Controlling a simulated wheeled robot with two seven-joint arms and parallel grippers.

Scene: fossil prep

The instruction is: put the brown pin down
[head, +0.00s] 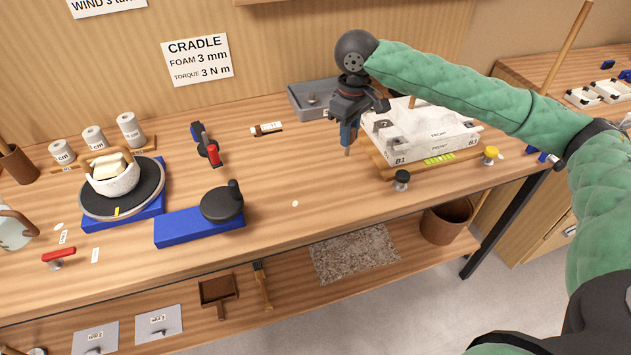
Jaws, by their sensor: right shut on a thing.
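My right gripper (349,132) points down in the head view, over the back half of the bench and just left of the white block (425,125). Its jaws are shut on the brown pin (347,153). Only a short brownish lower end shows below the blue part at the jaws; the rest is hidden. I cannot tell whether this end touches the bench top. My left gripper is not in view.
The white block rests on a wooden frame with black (401,178) and yellow (491,153) knobs. A grey tray (311,98) stands behind the gripper. A black round tool (222,203) lies on a blue block at left. The bench between is mostly clear.

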